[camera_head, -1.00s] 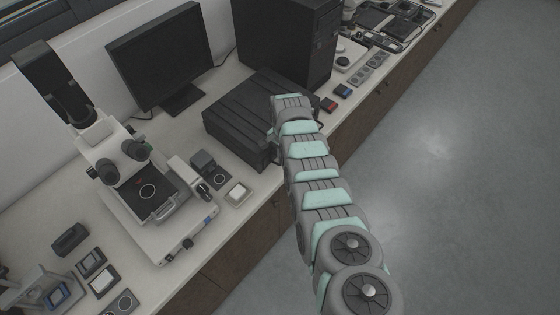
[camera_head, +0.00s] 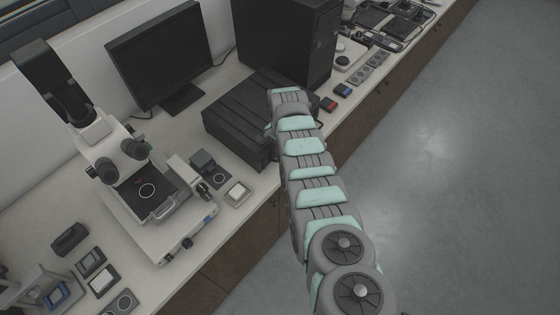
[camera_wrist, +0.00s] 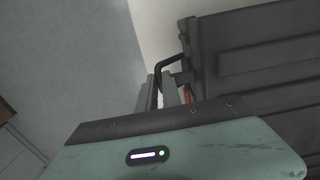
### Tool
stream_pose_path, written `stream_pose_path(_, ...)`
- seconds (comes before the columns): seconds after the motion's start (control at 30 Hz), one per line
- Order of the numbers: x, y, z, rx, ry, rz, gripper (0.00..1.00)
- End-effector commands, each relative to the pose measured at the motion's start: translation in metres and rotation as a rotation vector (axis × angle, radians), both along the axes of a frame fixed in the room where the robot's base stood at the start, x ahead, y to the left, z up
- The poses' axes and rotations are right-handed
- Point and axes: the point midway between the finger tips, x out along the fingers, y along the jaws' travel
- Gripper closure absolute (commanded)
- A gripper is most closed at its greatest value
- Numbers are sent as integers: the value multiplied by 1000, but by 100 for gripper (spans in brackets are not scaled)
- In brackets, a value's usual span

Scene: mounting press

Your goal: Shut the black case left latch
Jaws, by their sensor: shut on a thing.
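The black case (camera_head: 240,122) lies on the bench behind my arm's far end, which covers its right front part. The case also fills the right of the wrist view (camera_wrist: 265,55). My gripper (camera_wrist: 163,92) is at the case's edge, its fingers shut on a dark bent bar (camera_wrist: 170,66) that sticks out from the case. I cannot tell whether this bar belongs to the left latch or a handle. A small red piece (camera_wrist: 187,93) shows beside the fingers, partly hidden. In the head view the fingers and the latch are hidden by my arm.
A microscope (camera_head: 140,190) and small trays stand to the left. A monitor (camera_head: 160,58) and a black computer tower (camera_head: 285,45) stand behind the case. The floor in front of the bench is clear.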

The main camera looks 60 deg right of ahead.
Motion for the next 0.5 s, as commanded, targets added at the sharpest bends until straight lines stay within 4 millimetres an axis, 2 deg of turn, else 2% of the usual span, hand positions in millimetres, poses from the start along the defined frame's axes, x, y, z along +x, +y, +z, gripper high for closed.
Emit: stream_pose_path(0.5, 8, -2, 4, -2, -3, 1, 100)
